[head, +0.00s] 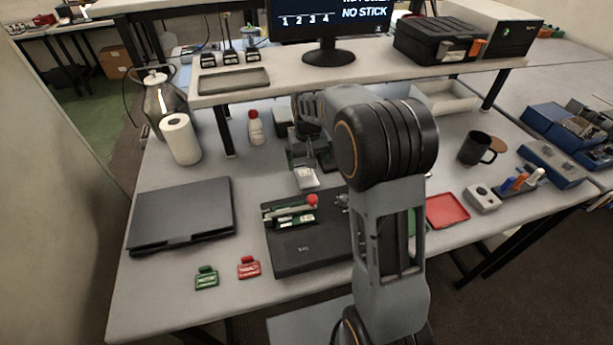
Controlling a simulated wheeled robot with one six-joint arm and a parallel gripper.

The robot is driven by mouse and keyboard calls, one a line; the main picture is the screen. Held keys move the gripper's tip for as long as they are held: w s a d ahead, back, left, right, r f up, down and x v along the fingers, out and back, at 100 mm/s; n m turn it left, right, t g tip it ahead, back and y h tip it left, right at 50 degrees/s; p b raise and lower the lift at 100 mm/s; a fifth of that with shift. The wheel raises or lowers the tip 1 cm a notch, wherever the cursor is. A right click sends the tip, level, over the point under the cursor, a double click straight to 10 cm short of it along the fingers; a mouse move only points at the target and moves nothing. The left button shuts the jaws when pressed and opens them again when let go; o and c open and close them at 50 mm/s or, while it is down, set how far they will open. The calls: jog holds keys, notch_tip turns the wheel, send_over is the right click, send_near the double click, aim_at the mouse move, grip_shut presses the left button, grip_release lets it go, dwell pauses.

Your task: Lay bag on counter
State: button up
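The grey counter (180,285) fills the middle of the head view. A small pale, whitish item (306,178), possibly the bag, shows right at the gripper's end. I cannot tell whether the fingers are closed on it or whether it touches the counter.
A black case (310,245) with a green device and red knob lies in front. A closed laptop (182,213), green tag (206,277) and red tag (248,267) are left. A red tray (447,210) and black mug (477,148) are right.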

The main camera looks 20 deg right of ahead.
aim_at(307, 174)
jog(key=shift+s+a+f+p, duration=0.1)
jog(key=shift+f+p, duration=0.4)
jog(key=shift+f, duration=2.7)
jog(key=shift+c, duration=0.4)
jog(key=c, duration=1)
jog(key=shift+r, duration=0.15)
